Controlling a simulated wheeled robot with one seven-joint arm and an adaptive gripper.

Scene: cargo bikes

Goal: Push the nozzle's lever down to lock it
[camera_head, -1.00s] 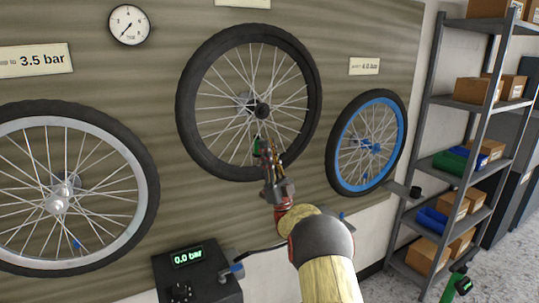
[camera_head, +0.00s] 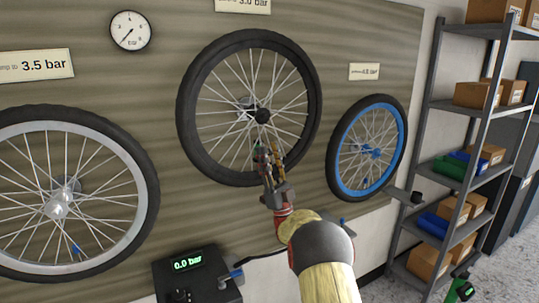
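My gripper (camera_head: 268,160) is in front of the lower part of the middle black-rimmed wheel (camera_head: 184,122), below its hub. Its fingers point up and away from me, and I cannot tell whether they are open or shut. A small green part shows by the fingertips, too small to identify. The nozzle and its lever cannot be made out clearly; the gripper may hide them. The black pump box (camera_head: 200,285) stands low in front of the wall and its green display reads 0.0 bar. A small blue part (camera_head: 236,273) is at its right side.
A silver-rimmed wheel (camera_head: 148,190) hangs at left and a blue-rimmed wheel (camera_head: 400,150) at right. A round gauge (camera_head: 130,31) and pressure signs are on the wall board. A metal shelf (camera_head: 447,103) with boxes stands at far right.

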